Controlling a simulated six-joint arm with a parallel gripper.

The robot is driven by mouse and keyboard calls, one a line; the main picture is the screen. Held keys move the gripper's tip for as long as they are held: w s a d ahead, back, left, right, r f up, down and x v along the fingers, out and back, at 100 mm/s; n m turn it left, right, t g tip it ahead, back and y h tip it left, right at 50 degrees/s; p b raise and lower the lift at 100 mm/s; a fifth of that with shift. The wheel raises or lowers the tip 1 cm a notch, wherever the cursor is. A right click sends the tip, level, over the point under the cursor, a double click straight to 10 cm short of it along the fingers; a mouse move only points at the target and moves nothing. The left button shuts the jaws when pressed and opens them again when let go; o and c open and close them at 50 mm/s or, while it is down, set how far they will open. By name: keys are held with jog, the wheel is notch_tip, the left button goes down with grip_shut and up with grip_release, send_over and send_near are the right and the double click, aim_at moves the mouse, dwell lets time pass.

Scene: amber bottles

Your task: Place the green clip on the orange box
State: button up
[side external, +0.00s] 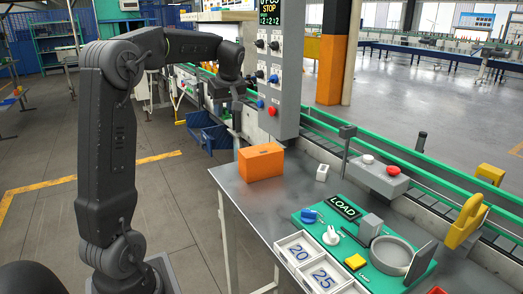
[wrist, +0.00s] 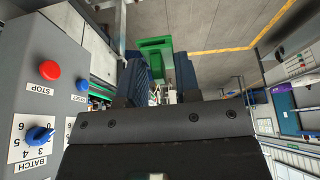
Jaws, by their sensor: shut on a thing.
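The green clip (wrist: 153,48) shows in the wrist view, between the dark fingers of my gripper (wrist: 157,78). My gripper is shut on it. In the side external view my gripper (side external: 236,118) hangs above and a little left of the orange box, apart from it; the clip cannot be made out there. The orange box (side external: 262,164) stands on the grey table near its far left corner, with a small dark slot on top. The box is not seen in the wrist view.
A grey control panel (side external: 285,60) with knobs and buttons stands close to the right of my gripper. A small white block (side external: 322,173) sits right of the box. A green board (side external: 320,217) with fixtures and number trays (side external: 297,237) lie nearer. Blue bins (side external: 205,130) are behind.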

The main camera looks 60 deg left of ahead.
jog(key=shift+s+a+r, duration=0.15)
jog(key=shift+a+r, duration=0.05)
send_over(259, 148)
jog(key=d, duration=0.1)
notch_tip(259, 148, down, 7)
jog(key=shift+d+r, duration=0.1)
jog(key=shift+r, duration=0.05)
jog(key=shift+f, duration=2)
jog(key=shift+f, duration=0.15)
jog(key=o, duration=0.9)
